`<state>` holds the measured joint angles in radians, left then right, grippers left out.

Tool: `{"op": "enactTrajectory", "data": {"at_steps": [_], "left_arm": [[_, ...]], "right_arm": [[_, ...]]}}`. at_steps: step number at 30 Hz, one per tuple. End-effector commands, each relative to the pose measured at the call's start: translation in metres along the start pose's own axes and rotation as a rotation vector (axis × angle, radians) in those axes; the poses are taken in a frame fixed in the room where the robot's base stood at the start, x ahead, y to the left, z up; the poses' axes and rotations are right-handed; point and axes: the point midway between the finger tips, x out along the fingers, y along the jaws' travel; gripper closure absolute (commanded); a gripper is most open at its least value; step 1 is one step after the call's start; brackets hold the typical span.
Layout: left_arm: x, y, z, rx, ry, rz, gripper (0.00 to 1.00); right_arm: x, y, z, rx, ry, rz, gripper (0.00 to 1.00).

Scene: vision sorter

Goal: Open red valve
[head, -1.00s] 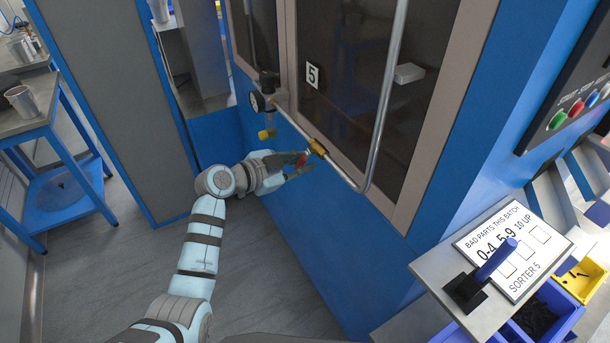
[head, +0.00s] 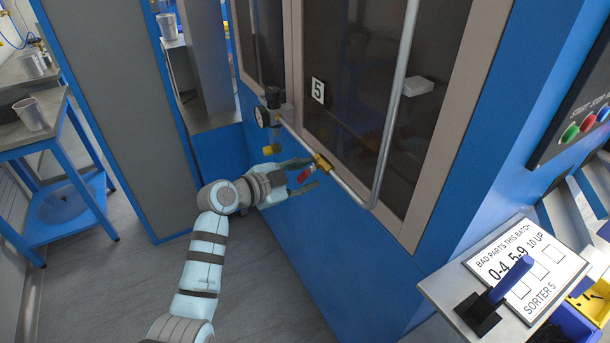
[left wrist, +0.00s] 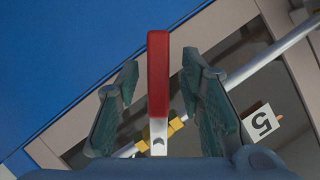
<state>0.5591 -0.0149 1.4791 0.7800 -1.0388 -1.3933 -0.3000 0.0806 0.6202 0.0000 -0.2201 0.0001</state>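The red valve handle (head: 304,175) sits at a brass fitting (head: 322,163) on the metal pipe along the front of the blue cabinet. In the left wrist view the red handle (left wrist: 158,75) stands upright between the two fingers. My left gripper (head: 314,172) is open around the handle, with a gap on both sides in the left wrist view. The brass body (left wrist: 176,124) shows partly behind the handle. My right gripper is not in view.
A gauge and black regulator (head: 268,112) are on the pipe left of the valve. The vertical metal pipe (head: 396,110) and dark window rise beside it. A ledge with a sign (head: 525,265) and blue lever stands at right. Open floor lies below the arm.

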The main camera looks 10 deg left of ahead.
Motion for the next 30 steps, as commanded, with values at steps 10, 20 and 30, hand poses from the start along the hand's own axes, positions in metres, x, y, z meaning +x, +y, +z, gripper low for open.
{"op": "enactTrajectory", "data": {"at_steps": [10,20,30], "left_arm": [[-0.015,-0.001,0.001,0.001,-0.001,-0.002,0.65],[-0.1,-0.001,0.002,0.005,-0.005,0.0,0.65],[-0.12,0.0,0.0,-0.001,0.001,0.001,0.65]], "right_arm": [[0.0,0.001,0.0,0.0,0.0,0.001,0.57],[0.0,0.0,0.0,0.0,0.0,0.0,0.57],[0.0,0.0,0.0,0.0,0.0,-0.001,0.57]]}}
